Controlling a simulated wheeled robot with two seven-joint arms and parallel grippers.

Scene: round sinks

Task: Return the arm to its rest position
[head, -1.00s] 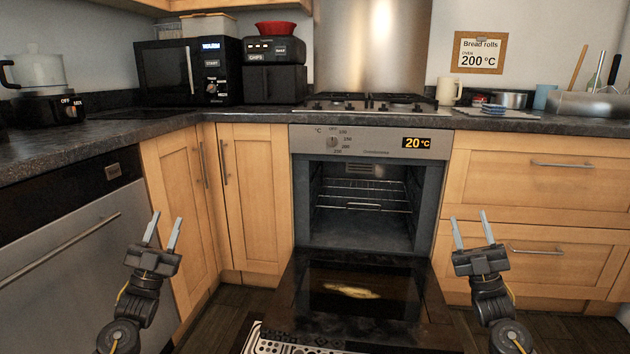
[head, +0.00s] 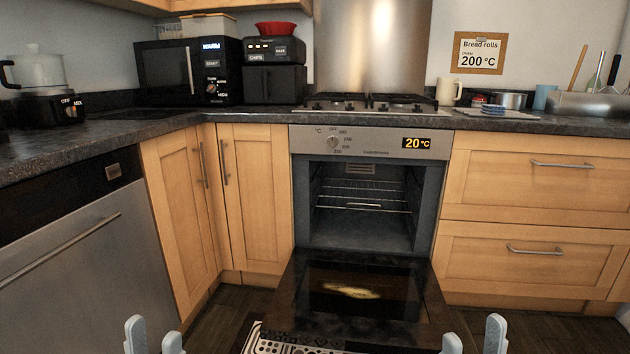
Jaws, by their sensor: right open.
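My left gripper (head: 154,340) shows only its fingertips at the bottom edge of the head view, left of centre. The two tips stand apart with nothing visible between them. My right gripper (head: 474,338) shows its fingertips at the bottom edge, right of centre. Its tips are apart and empty. Both arms and the gripper bodies are below the picture. Neither gripper is seen touching anything.
The oven (head: 363,200) stands open with a rack inside. Its lowered door (head: 400,290) reaches out between my grippers. Wooden drawers (head: 535,180) are at right, a steel dishwasher (head: 80,255) at left. Dark floor (head: 225,315) shows beside the door.

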